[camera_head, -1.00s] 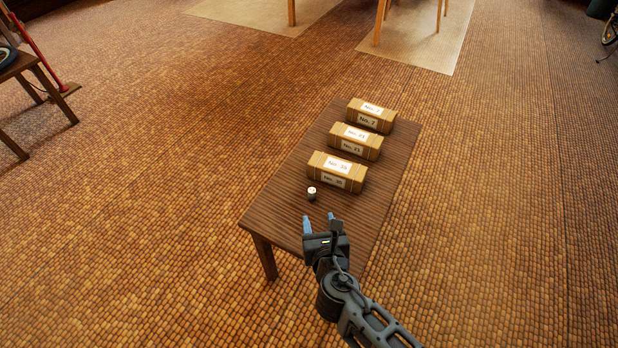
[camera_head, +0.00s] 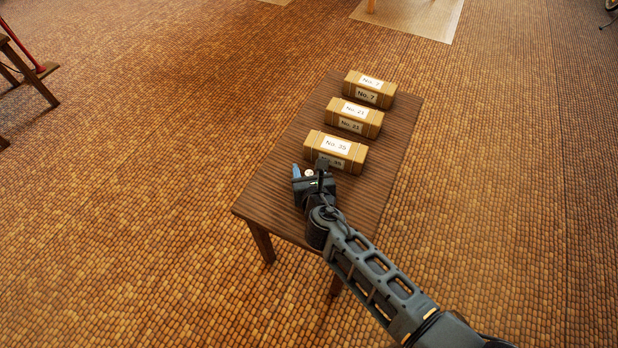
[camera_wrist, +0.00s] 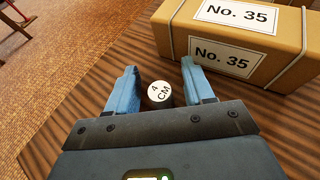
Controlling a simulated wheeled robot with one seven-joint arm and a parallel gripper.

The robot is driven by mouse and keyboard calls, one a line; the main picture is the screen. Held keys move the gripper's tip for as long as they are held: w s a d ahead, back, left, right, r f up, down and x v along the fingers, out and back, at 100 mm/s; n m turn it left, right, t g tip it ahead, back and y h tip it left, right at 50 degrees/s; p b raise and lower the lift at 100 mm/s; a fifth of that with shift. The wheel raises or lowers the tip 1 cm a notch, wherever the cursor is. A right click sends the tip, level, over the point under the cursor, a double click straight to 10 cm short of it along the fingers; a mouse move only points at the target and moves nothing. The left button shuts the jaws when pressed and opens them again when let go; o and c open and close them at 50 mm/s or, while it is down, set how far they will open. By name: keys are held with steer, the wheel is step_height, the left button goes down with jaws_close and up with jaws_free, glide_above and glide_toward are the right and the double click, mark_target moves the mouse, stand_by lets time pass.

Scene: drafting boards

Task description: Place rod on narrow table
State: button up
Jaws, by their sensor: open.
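A short dark rod with a white top marked "4 CM" (camera_wrist: 160,93) stands upright on the narrow wooden table (camera_head: 268,205). My gripper (camera_wrist: 162,88) is open, with its blue fingers on either side of the rod's top in the wrist view. I cannot tell whether either finger touches it. In the head view the rod's pale top (camera_head: 309,173) shows between the fingertips of my gripper (camera_head: 309,171), and the rest of it is hidden.
A tan box marked "No. 35" (camera_head: 336,147) lies just beyond the rod, close to my right finger. Boxes marked "No. 21" (camera_head: 354,116) and "No. 7" (camera_head: 370,88) lie farther along the table. The table's near left corner is clear.

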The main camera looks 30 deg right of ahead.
steer(key=shift+w+f, duration=0.1)
steer(key=shift+w, duration=0.1)
jaws_close()
stand_by(0.4)
steer(key=shift+r+p, duration=0.55)
steer(key=shift+r, duration=0.25)
steer(key=r+p, duration=0.1)
steer(key=r, duration=0.1)
steer(key=r+p, duration=0.1)
steer(key=shift+s+d+r+p, duration=0.2)
steer(key=shift+s+d+p, duration=0.05)
steer(key=shift+s+p, duration=0.05)
steer(key=s+d+r+p, duration=0.6)
steer(key=s+d, duration=0.1)
steer(key=s, duration=0.1)
steer(key=shift+d, duration=0.3)
